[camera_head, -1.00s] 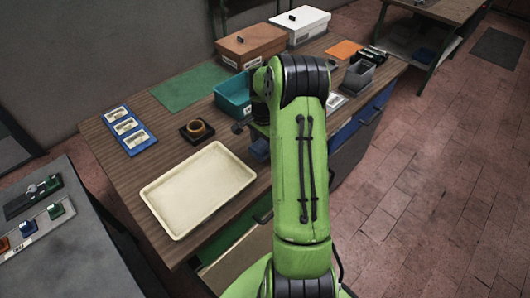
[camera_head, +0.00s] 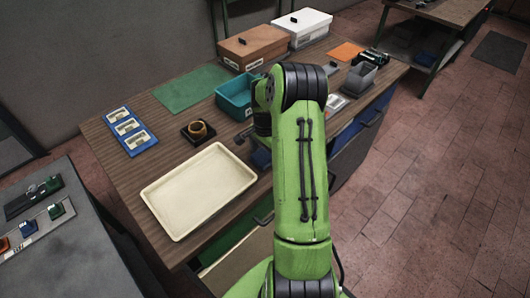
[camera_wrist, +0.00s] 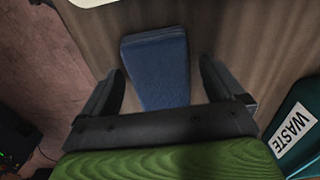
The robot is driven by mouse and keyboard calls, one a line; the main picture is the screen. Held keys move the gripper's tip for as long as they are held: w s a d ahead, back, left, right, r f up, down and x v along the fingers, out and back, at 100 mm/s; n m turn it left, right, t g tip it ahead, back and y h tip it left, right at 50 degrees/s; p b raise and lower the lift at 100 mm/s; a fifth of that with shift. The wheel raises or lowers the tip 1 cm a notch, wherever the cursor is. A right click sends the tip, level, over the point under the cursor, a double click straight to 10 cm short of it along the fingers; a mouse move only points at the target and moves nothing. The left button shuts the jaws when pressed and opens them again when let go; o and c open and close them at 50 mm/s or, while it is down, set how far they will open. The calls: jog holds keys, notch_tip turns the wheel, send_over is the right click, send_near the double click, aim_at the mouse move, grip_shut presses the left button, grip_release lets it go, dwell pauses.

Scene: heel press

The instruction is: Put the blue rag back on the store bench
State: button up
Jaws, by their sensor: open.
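The blue rag (camera_wrist: 156,66) is a folded flat rectangle lying on a brown wood-grain bench top (camera_wrist: 215,22). My gripper (camera_wrist: 158,78) is open, with one finger on each side of the rag in the wrist view and a gap to both. Whether the fingers are level with the rag or above it I cannot tell. In the head view only a bit of the blue rag (camera_head: 262,158) shows left of my arm, on the bench (camera_head: 160,162). My arm hides most of the gripper there.
A cream tray (camera_head: 200,188) lies left of my arm. A teal bin (camera_head: 233,97) stands behind; the wrist view shows a WASTE label (camera_wrist: 291,128) on it. A brown box (camera_head: 252,48) and white box (camera_head: 301,27) stand farther back. Other benches stand left (camera_head: 80,245) and far right (camera_head: 445,10).

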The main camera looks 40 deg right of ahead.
aim_at(265, 154)
jog(key=a+r+n+p, duration=0.1)
jog(key=a+r+n, duration=0.3)
jog(key=r, duration=1.4)
jog(key=s+a+r+n+t+h, duration=0.1)
jog(key=s+a+r+n+t, duration=0.1)
jog(key=s+a+r+n, duration=0.45)
jog(key=s+a+r+n+t+h, duration=0.15)
jog(key=s+a, duration=0.25)
jog(key=a, duration=0.5)
jog(key=s+a+n+t+y, duration=0.2)
jog(key=s+a+n, duration=0.3)
jog(key=s, duration=0.4)
jog(key=shift+s+a+f+n, duration=0.15)
jog(key=shift+s+a+n, duration=0.15)
jog(key=shift+a, duration=0.2)
jog(key=shift+y, duration=0.25)
